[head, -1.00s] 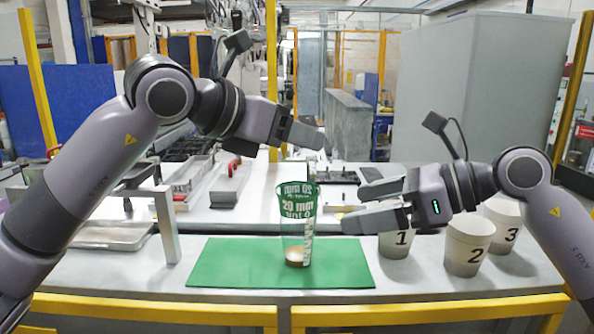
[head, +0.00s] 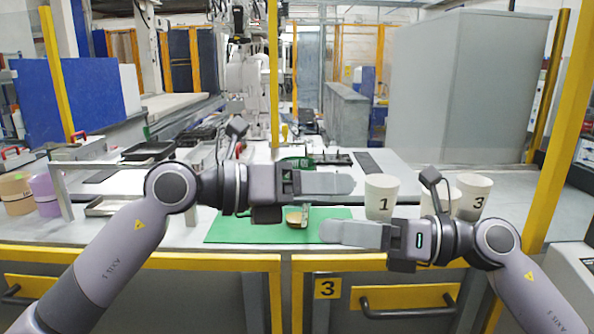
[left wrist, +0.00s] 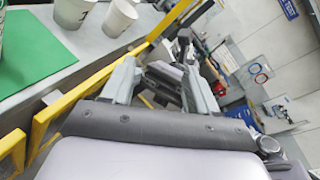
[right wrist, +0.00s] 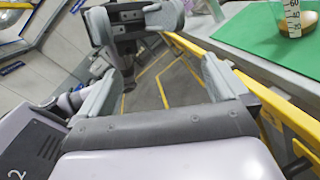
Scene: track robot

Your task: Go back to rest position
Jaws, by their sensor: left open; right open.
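My left gripper (head: 335,183) is open and empty, held level in front of the clear graduated beaker. It also shows open in the left wrist view (left wrist: 160,85). My right gripper (head: 345,232) is open and empty, lower, near the front edge of the green mat. It shows open in the right wrist view (right wrist: 160,85). The beaker, with brown contents at its bottom (head: 295,219), stands on the green mat (head: 230,228); my left gripper hides its middle. Its lower part shows in the right wrist view (right wrist: 290,18).
White cups 1 (head: 381,198), 2 (head: 436,199) and 3 (head: 474,198) stand right of the mat; my right arm partly hides cup 2. Yellow rails (head: 150,262) and drawers line the bench front. Purple (head: 46,194) and tan containers stand at left.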

